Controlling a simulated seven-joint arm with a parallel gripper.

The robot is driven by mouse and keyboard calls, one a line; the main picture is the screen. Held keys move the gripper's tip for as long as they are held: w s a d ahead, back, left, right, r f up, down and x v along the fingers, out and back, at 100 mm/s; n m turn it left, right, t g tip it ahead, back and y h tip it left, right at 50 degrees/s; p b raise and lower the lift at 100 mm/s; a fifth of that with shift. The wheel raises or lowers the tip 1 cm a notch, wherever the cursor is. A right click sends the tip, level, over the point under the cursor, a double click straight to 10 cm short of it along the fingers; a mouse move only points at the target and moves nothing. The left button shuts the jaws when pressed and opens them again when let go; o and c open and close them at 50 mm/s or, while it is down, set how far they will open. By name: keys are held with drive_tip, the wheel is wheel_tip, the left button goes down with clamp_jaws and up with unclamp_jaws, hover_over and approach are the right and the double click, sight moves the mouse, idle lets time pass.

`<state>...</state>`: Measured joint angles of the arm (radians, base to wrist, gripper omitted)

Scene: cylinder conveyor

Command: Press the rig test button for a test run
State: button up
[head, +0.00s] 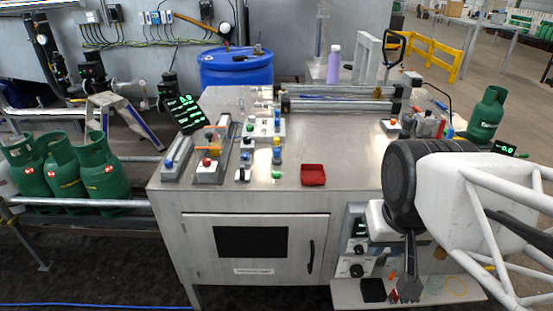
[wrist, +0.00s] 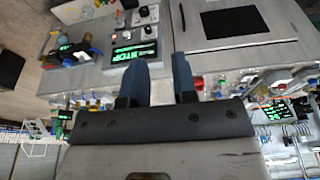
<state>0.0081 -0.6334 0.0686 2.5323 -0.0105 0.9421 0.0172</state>
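My gripper (head: 408,288) hangs on the right, in front of the bench's front control panel (head: 357,258). In the wrist view my gripper (wrist: 160,66) shows two dark fingers apart, with nothing between them. The panel has a dark display and round knobs; the arm hides part of it. In the wrist view a small red button (wrist: 123,33) sits near the knobs, beside a lit green display (wrist: 134,50). Red-topped buttons also stand on the bench top, one at the left (head: 206,162) and one at the right (head: 392,121). I cannot read which is the rig test button.
The steel bench (head: 340,170) carries a red tray (head: 313,175), valves and long cylinders (head: 340,105). A low shelf (head: 430,291) with small tools juts out under the panel. Green gas bottles (head: 100,170) stand at the left. The bench top around the tray is clear.

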clamp_jaws()
idle(1.4)
